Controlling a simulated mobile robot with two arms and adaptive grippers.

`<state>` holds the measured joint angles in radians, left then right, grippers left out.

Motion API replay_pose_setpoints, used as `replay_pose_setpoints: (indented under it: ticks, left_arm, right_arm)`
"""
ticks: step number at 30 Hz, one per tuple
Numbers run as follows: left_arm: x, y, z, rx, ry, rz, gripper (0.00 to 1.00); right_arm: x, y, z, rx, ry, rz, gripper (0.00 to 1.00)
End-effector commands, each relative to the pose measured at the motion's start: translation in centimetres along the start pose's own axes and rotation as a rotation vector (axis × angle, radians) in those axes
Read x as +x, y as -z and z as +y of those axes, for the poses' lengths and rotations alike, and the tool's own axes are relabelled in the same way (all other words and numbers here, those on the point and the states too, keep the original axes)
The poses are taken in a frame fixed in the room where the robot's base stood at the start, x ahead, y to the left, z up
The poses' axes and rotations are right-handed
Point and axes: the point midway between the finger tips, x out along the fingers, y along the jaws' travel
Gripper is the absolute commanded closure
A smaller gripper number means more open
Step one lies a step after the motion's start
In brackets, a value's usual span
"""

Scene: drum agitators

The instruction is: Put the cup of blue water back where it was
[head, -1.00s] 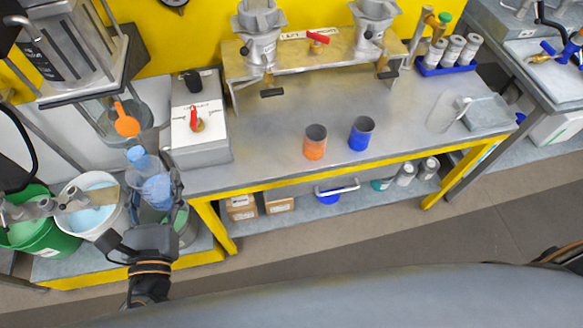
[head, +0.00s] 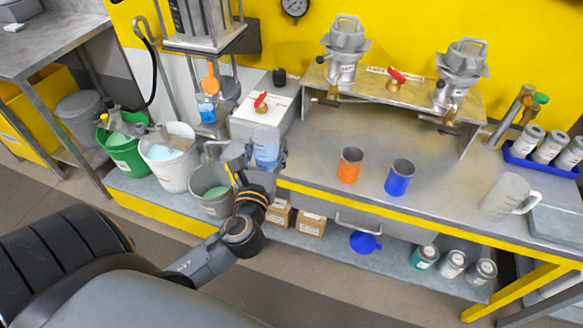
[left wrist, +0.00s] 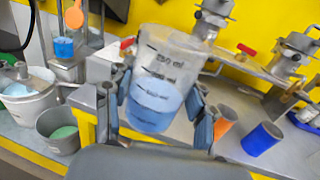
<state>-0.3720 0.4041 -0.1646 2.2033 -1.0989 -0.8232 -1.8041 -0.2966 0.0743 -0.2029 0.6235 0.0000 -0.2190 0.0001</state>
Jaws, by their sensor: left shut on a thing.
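My left gripper (head: 262,172) is shut on a clear graduated cup of blue water (head: 267,147). It holds the cup nearly upright near the left front corner of the steel bench. In the left wrist view the cup (left wrist: 157,92) sits between the two fingers (left wrist: 158,112), its blue water filling the lower part. Whether the cup touches anything beneath is hidden. Another vessel of blue liquid (head: 207,108) stands under the orange paddle (head: 211,80) at the left. My right gripper is not in view.
An orange cup (head: 350,166) and a blue cup (head: 399,178) stand on the bench (head: 325,140). A white valve box (head: 265,115) is behind the held cup. Green, white and grey buckets stand left. A clear jug (head: 505,196) is at the right. The bench middle is clear.

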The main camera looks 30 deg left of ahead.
Motion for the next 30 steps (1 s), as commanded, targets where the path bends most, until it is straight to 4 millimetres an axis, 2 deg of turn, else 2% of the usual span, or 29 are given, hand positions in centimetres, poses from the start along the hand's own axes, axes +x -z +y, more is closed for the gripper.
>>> replay_pose_setpoints:
  ticks: [1, 3, 8, 14, 20, 21, 25, 30]
  left_arm:
    - [0.9, 0.9, 0.9, -0.003, -0.034, -0.002, 0.82]
    - [1.6, 1.4, 1.9, -0.003, -0.067, -0.001, 0.82]
    - [3.0, 2.0, 2.8, -0.002, -0.106, -0.001, 0.82]
    - [6.5, 3.5, 1.2, -0.002, -0.109, -0.003, 0.82]
    - [10.7, 5.7, -0.9, -0.002, -0.109, -0.001, 0.82]
    - [11.3, 6.7, -1.2, 0.000, -0.109, 0.001, 0.82]
    - [13.0, 9.1, -2.0, 0.001, -0.109, 0.000, 0.82]
    - [14.4, 10.8, -2.7, 0.000, -0.107, -0.001, 0.82]
  right_arm:
    - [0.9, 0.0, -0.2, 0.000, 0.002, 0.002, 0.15]
    - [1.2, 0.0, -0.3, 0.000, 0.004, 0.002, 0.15]
    - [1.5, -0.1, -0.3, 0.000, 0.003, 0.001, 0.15]
    - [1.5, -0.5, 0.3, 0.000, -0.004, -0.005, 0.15]
    - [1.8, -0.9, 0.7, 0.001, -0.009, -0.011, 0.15]
    - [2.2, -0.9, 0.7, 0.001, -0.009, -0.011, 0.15]
    - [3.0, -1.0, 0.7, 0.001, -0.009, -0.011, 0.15]
    - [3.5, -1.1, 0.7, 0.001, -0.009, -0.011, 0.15]
